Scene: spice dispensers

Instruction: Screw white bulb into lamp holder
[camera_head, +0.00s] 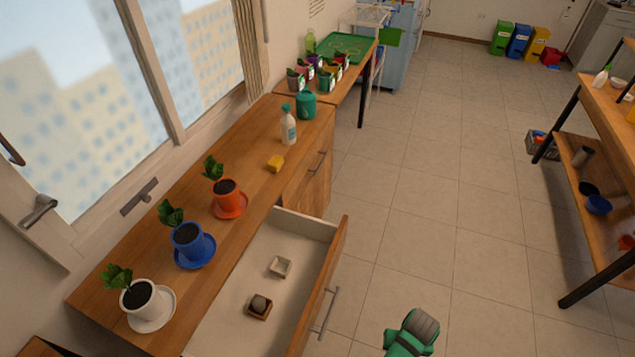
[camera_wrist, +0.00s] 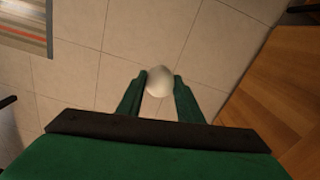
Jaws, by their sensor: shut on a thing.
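My gripper (camera_wrist: 160,84) shows in the wrist view, its two green fingers shut on the white bulb (camera_wrist: 159,80). The bulb is pale and round, held between the fingertips above the tiled floor. In the head view a green and grey part of my arm shows at the bottom, right of the open drawer; the bulb cannot be made out there. No lamp holder can be clearly made out in either view.
An open drawer (camera_head: 225,322) holds a pale empty square box (camera_head: 280,267) and a brown box (camera_head: 259,313) with a grey round thing. Plants in white (camera_head: 144,300), blue (camera_head: 190,243) and orange (camera_head: 228,198) pots stand on the counter. The floor (camera_head: 430,200) is clear.

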